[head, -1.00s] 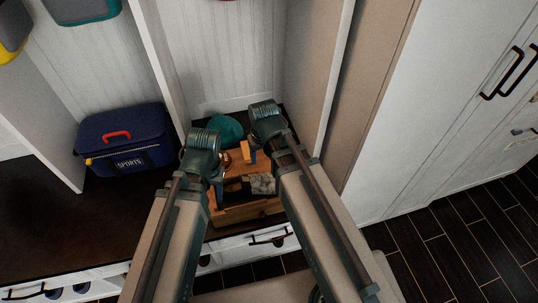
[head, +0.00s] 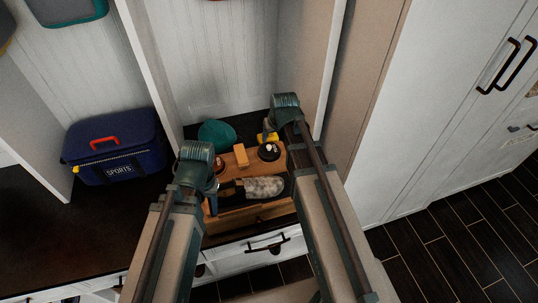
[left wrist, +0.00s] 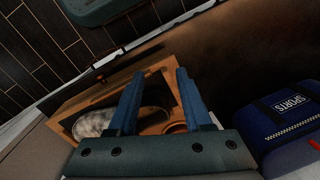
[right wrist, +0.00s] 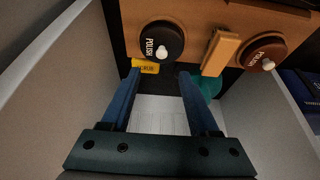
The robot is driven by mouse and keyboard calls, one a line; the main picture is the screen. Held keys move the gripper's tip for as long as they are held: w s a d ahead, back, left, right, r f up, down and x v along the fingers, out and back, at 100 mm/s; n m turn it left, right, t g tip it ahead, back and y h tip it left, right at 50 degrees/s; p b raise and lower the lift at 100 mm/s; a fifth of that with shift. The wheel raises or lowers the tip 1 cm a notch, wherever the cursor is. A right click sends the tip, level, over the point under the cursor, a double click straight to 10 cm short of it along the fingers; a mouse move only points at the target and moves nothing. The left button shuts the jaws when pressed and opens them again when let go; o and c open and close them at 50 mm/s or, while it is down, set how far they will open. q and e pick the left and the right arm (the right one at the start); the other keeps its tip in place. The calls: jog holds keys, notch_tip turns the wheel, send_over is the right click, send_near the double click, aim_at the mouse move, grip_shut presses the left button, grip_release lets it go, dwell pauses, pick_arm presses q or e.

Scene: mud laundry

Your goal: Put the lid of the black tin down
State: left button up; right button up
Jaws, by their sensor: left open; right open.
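A black round lid marked POLISH with a white knob (right wrist: 161,42) sits on the wooden box in the right wrist view. The black tin (head: 269,151) shows in the head view at the box's back right corner; I cannot tell whether the lid is seated on it. My right gripper (right wrist: 159,74) is open and empty, its fingertips just beyond the lid, near a yellow item (right wrist: 146,66). In the head view the right gripper (head: 268,128) is behind the tin. My left gripper (left wrist: 159,76) is open and empty over the box's left part.
The wooden box (head: 250,216) holds a brush (head: 264,187). A brown POLISH tin (right wrist: 265,52) and a wooden block (head: 241,155) are on its back part. A teal round thing (head: 217,134) is behind it. White partitions flank the cubby. A blue SPORTS bag (head: 115,145) stands left.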

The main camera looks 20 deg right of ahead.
aim_at(269, 146)
jog(key=shift+b+x, duration=1.3)
jog(key=shift+x, duration=0.65)
jog(key=b+x, duration=0.5)
jog(key=shift+a+f, duration=0.1)
jog(key=shift+f, duration=0.1)
jog(key=shift+s+r, duration=0.1)
grip_shut()
